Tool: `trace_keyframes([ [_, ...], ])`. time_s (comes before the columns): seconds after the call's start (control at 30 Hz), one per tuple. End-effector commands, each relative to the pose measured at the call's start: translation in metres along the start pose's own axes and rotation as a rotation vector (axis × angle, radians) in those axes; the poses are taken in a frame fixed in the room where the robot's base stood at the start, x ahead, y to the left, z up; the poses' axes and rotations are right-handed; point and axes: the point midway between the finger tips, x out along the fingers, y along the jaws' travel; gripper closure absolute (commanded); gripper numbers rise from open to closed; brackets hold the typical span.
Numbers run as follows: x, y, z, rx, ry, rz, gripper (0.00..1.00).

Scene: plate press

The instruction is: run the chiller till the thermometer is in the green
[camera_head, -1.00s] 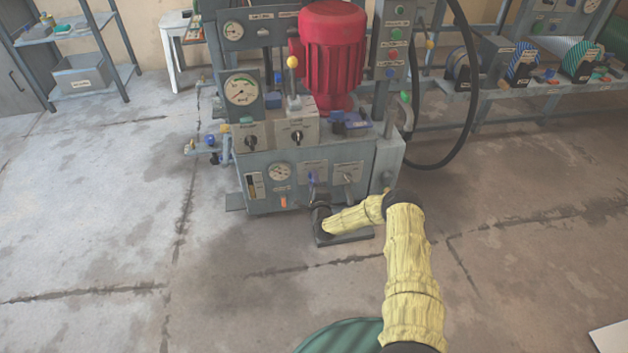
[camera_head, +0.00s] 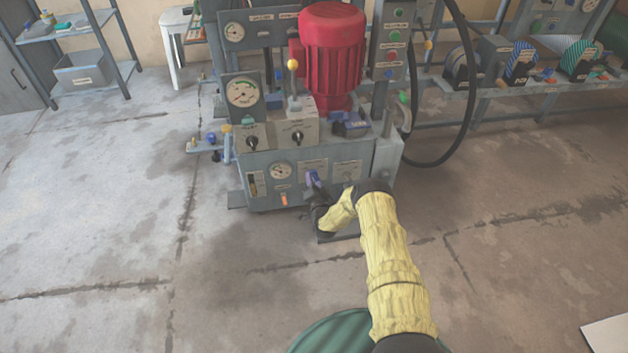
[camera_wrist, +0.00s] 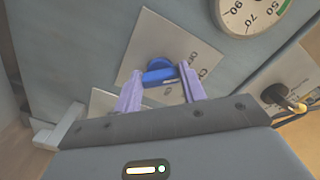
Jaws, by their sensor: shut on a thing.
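The chiller switch is a blue knob (camera_wrist: 160,72) on a pale labelled plate (camera_wrist: 133,66) in the wrist view. My gripper (camera_wrist: 162,86) has its two purple fingers on either side of the knob, shut on it. In the head view my gripper (camera_head: 314,182) is at the machine's low front panel, and it hides most of the knob. The thermometer is a round white dial (camera_wrist: 252,12) beside the plate, cut by the top edge, with a green arc near 50. Its needle cannot be read. The dial also shows small in the head view (camera_head: 281,171).
A second switch (camera_wrist: 282,97) with a pale tip is on the panel to the right. A red motor (camera_head: 332,55), a larger gauge (camera_head: 242,93) and two black knobs are above the panel. Open concrete floor (camera_head: 110,230) lies to the left.

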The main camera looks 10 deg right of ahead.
Motion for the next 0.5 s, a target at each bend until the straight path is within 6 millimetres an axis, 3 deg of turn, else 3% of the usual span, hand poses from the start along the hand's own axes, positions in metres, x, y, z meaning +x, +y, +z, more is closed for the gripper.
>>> trace_keyframes([
  [0.5,-0.0002,0.002,0.0005,-0.096,-0.001,0.003,0.82],
])
